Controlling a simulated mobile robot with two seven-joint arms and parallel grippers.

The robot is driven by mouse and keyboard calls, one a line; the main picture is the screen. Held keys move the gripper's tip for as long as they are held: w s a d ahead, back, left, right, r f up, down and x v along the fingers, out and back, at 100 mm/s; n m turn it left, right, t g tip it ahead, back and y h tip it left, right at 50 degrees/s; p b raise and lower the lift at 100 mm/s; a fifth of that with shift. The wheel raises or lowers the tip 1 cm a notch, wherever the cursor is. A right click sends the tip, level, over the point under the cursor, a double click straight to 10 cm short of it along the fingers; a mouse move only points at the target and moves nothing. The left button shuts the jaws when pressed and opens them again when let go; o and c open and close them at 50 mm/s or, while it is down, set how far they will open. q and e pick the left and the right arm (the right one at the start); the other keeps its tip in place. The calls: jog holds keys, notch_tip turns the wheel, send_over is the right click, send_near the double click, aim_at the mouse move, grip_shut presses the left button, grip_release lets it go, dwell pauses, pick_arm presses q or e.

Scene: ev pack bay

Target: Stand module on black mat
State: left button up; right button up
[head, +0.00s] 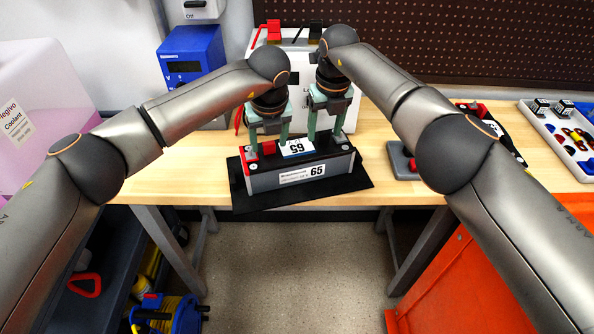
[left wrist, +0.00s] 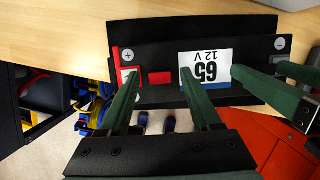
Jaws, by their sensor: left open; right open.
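The module (head: 300,177), a black and grey block with a "65" label and a red terminal cap at its left end, stands upright on the black mat (head: 352,184). In the left wrist view its top (left wrist: 160,92) shows red parts, a "65 12 V" label and a minus terminal. My left gripper (head: 268,148) is open, its green fingers at the left part of the module. My right gripper (head: 325,135) is open, its fingers at the right part. I cannot tell whether any finger touches the module.
A white device (head: 355,85) stands close behind the grippers, with a blue meter (head: 192,55) to its left. A grey box with a red button (head: 402,160) lies right of the mat. A parts tray (head: 560,145) is at the far right. The mat lies at the table's front edge.

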pick_arm(q)
jog(key=shift+r, duration=0.1)
pick_arm(e)
jog(key=shift+r, duration=0.45)
pick_arm(q)
jog(key=v, duration=1.1)
jog(key=shift+s+r, duration=0.2)
jog(key=shift+r, duration=0.2)
pick_arm(e)
notch_tip(320, 180, up, 11)
jog(key=s, duration=0.1)
jog(key=shift+s+d, duration=0.25)
jog(key=shift+s, duration=0.1)
pick_arm(q)
jog(key=shift+s, duration=0.1)
pick_arm(e)
jog(key=shift+s+f, duration=0.1)
